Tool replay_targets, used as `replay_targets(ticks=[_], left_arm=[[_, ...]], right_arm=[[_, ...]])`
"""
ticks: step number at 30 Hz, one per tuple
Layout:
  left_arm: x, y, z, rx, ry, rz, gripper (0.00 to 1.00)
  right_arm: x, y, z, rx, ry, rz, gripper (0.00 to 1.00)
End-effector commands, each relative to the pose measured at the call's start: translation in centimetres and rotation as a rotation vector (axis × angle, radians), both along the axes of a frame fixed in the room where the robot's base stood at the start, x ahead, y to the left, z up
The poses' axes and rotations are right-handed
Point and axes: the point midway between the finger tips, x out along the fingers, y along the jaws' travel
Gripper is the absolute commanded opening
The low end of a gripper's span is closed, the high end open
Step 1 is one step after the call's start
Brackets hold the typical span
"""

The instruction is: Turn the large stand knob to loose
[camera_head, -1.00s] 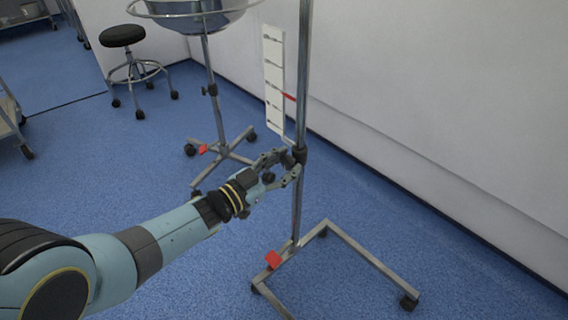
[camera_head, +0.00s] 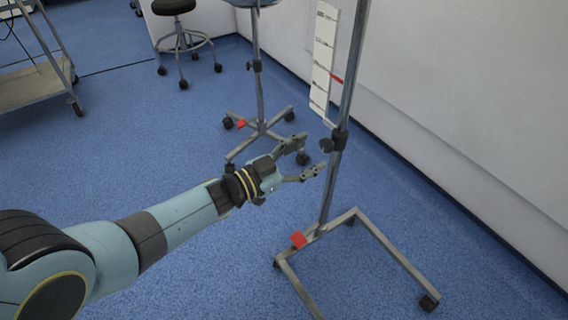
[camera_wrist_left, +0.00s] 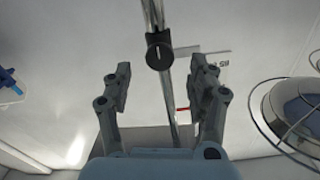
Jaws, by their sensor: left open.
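The large stand knob (camera_head: 327,145) is a dark knob on a black collar around the upright metal pole (camera_head: 345,95) of the stand. In the left wrist view the knob (camera_wrist_left: 158,52) shows a round face with a light line across it, beyond the fingertips. My left gripper (camera_head: 312,154) is open and empty, just left of and slightly below the knob, apart from it. In the left wrist view its two fingers (camera_wrist_left: 160,80) are spread on either side of the pole. My right gripper is not in view.
The stand's wheeled base (camera_head: 352,215) has a red pedal (camera_head: 298,239). A white scale panel (camera_head: 323,55) with a red pointer hangs beside the pole. A second wheeled stand (camera_head: 259,90) and a stool (camera_head: 178,30) stand behind. A cart (camera_head: 38,85) stands left. Blue floor lies open between.

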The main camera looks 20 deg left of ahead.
Motion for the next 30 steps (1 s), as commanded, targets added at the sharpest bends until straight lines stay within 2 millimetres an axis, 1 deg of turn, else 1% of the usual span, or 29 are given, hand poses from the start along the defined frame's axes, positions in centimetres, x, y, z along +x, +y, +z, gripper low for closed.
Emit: replay_targets(ticks=[1,3,6,10,15,28,30], left_arm=[[-1.2,0.7,-0.1,0.003,0.001,-0.001,0.59],[-2.5,1.6,-0.1,0.002,0.001,-0.001,0.59],[-4.1,2.7,-0.1,0.002,0.001,-0.001,0.59],[-5.5,3.6,0.0,0.0,0.0,-0.001,0.59],[-6.2,4.1,0.0,0.0,-0.001,-0.001,0.59],[-6.2,4.0,0.0,-0.001,0.001,0.0,0.59],[-6.5,4.0,0.1,-0.001,0.006,0.0,0.59]], right_arm=[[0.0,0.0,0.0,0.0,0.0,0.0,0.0],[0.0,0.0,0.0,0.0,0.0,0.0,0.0],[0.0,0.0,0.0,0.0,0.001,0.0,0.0],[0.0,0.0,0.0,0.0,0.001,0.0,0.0],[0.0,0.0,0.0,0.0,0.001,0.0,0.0],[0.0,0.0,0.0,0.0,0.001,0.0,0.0],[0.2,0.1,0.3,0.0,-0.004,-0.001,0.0]])
